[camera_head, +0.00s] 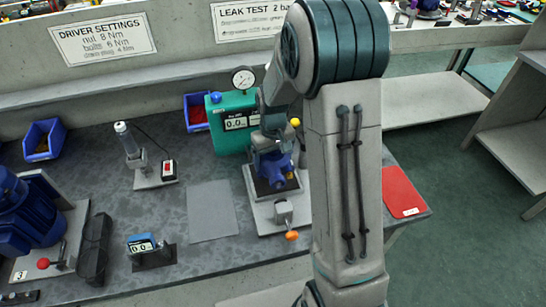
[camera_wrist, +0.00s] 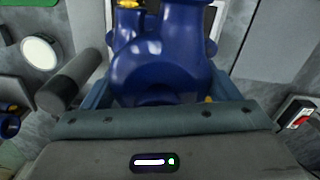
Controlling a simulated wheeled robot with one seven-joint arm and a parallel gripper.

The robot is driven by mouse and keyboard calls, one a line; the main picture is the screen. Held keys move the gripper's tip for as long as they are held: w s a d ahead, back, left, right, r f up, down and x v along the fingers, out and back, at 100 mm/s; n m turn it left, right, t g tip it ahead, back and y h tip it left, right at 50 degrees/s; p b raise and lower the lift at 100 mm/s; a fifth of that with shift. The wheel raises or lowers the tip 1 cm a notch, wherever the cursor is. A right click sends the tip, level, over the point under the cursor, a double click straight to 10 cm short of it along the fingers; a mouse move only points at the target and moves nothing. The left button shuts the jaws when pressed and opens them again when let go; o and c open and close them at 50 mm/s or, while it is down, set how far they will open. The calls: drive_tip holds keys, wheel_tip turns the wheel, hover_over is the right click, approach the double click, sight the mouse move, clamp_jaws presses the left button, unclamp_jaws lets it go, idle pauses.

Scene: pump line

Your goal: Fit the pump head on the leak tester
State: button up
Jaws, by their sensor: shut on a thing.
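The blue pump head (camera_head: 279,172) is at the leak tester, over the dark pad of its pale base plate. My gripper (camera_head: 272,143) is shut on the pump head from above. In the wrist view the pump head (camera_wrist: 165,55) fills the space between my two fingers. The leak tester (camera_head: 229,140) is a teal box with a round gauge, a display and a base plate. A clamp with an orange knob (camera_head: 292,236) stands at the front of that plate. My arm hides the tester's right side. I cannot tell whether the pump head touches the pad.
A grey mat (camera_head: 212,211) lies bare to the left of the tester. A driver stand (camera_head: 143,170), blue bins (camera_head: 43,139) and a blue motor (camera_head: 28,212) are further left. A small blue display unit (camera_head: 146,247) is near the front. A red sheet (camera_head: 402,192) lies at the right.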

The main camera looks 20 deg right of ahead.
drive_tip(key=shift+f+b, duration=1.6)
drive_tip(key=shift+f, duration=0.6)
drive_tip(key=o, duration=1)
drive_tip(key=shift+o, duration=0.2)
drive_tip(key=shift+r, duration=0.1)
drive_tip(key=shift+r+p, duration=3.25)
drive_tip(key=shift+r, duration=1.25)
